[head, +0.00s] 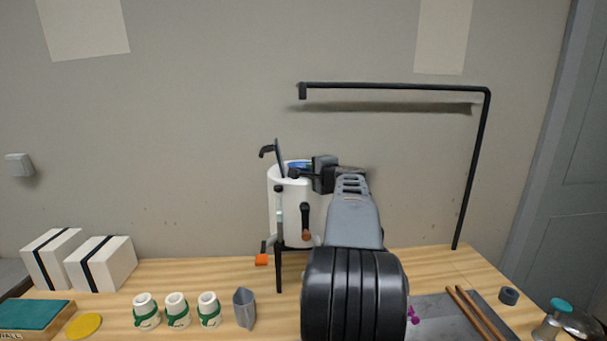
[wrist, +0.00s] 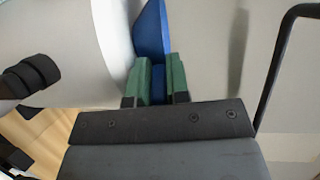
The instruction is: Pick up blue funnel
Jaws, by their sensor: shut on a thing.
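The blue funnel (wrist: 150,30) is between the green fingertips of my gripper (wrist: 160,82) in the wrist view. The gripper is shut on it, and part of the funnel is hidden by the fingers. In the head view a bit of the blue funnel (head: 299,164) shows at the top of a white cylindrical container (head: 313,212), beside my gripper (head: 304,171). The container's curved white side (wrist: 60,45) fills the left of the wrist view. I cannot tell whether the funnel touches it.
A black bent stand (head: 480,150) rises at right. Two white boxes (head: 105,265) are at left. Brown sticks (head: 476,314) lie at right.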

